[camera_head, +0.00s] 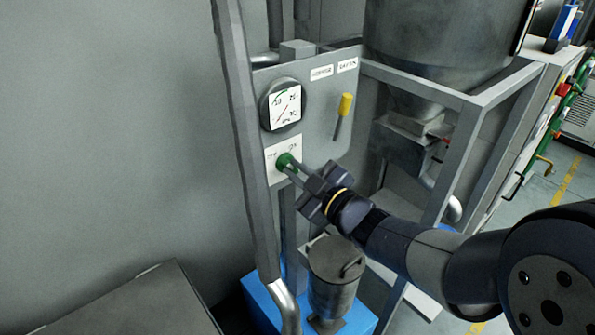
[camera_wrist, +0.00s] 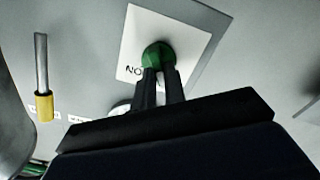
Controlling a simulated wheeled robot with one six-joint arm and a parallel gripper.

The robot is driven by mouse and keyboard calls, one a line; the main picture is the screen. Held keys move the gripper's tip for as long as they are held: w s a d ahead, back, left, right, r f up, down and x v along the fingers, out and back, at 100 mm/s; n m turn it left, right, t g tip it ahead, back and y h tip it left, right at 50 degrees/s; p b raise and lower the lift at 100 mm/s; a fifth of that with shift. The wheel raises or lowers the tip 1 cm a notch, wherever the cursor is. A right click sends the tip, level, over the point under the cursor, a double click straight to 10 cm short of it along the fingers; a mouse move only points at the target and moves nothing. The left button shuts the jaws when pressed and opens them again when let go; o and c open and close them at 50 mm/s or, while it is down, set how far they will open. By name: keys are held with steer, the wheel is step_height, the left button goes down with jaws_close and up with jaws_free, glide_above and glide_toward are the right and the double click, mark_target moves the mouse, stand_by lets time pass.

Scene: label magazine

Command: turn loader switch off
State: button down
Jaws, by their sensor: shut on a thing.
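The loader switch is a small green knob (camera_head: 286,161) on a white label plate (camera_head: 272,168), low on the grey panel. My gripper (camera_head: 290,168) reaches it from the lower right and is shut on the knob. In the wrist view the green knob (camera_wrist: 157,54) sits between my two dark fingertips (camera_wrist: 158,72), in front of the white plate (camera_wrist: 192,40). Part of the plate's lettering shows, but the fingers cover the rest. I cannot tell which way the knob is turned.
A round gauge (camera_head: 283,104) is above the switch. A yellow-handled lever (camera_head: 345,104) is to its upper right. A grey frame post (camera_head: 246,140) stands close on the left. A metal canister (camera_head: 336,275) stands on a blue base below my arm.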

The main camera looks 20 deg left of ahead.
steer(key=shift+f+n+b, duration=0.2)
steer(key=shift+n+b, duration=0.2)
steer(key=shift+b, duration=1)
steer(key=shift+r+n+b, duration=0.15)
steer(key=shift+n+b, duration=0.35)
steer(key=shift+n, duration=0.2)
steer(key=c, duration=1.5)
jaws_free()
steer(key=shift+o, duration=0.2)
